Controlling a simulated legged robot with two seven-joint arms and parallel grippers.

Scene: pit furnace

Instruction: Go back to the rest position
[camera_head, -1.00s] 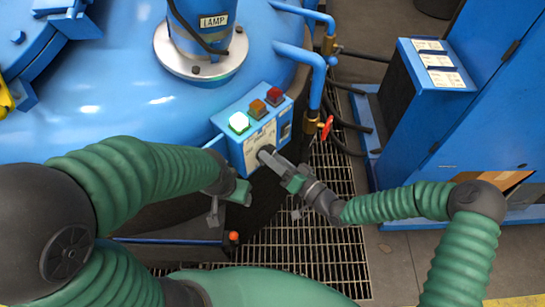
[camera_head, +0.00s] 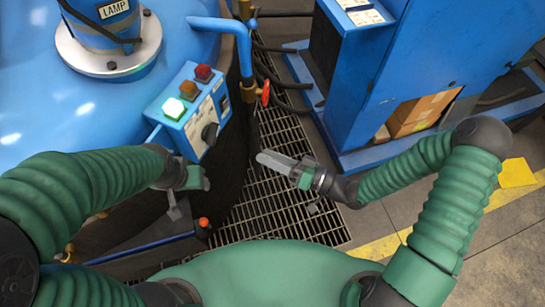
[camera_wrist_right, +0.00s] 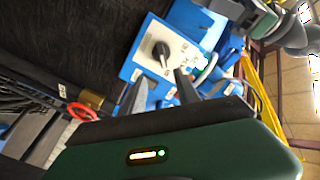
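My right gripper (camera_head: 264,158) is in the middle of the head view, over the floor grating and to the right of the control box (camera_head: 176,127). It is clear of the box's black knob (camera_head: 210,134). In the right wrist view the two fingers of this gripper (camera_wrist_right: 160,78) are apart with nothing between them, and the knob (camera_wrist_right: 161,50) shows beyond them. My left gripper (camera_head: 186,190) hangs just below the box at the left. Its fingers are partly hidden by its wrist, so its opening is unclear.
The box has a lit green lamp (camera_head: 174,108), an orange lamp and a red lamp. A pipe with a red valve handle (camera_head: 265,93) stands near my right gripper. A blue cabinet (camera_head: 345,95) is to the right. Floor grating (camera_head: 280,205) lies below.

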